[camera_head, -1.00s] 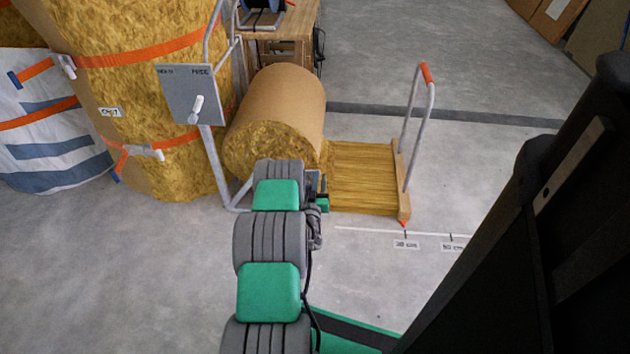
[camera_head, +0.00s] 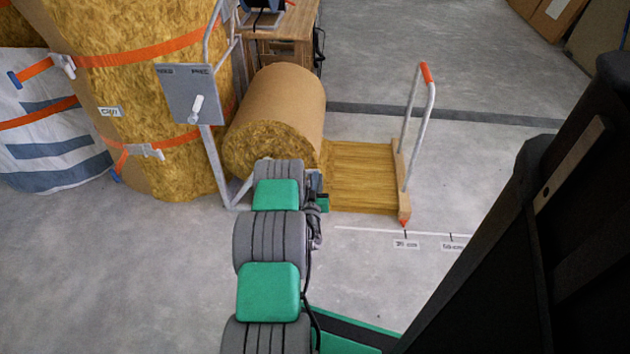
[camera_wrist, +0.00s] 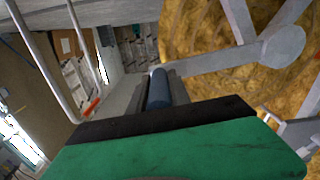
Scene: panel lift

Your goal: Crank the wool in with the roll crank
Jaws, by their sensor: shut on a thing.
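The wool roll (camera_head: 283,104) lies on its side in a grey metal frame, with brown facing on its outside. A flat strip of yellow wool (camera_head: 361,178) runs from it along the floor to a wooden bar (camera_head: 400,184) with an upright handle. In the wrist view, the roll's end face (camera_wrist: 205,28) fills the upper right. The grey roll crank (camera_wrist: 225,58) crosses it from a round hub. My gripper (camera_wrist: 161,82) is shut on the crank's dark blue grip (camera_wrist: 158,92). In the head view, my arm hides the crank and most of my gripper.
A grey panel with a white lever (camera_head: 196,106) stands left of the roll. Large strapped wool rolls (camera_head: 150,100) and a striped bag (camera_head: 48,130) are further left. A wooden bench (camera_head: 280,40) stands behind. Floor marks (camera_head: 406,244) lie before the bar; floor to the right is open.

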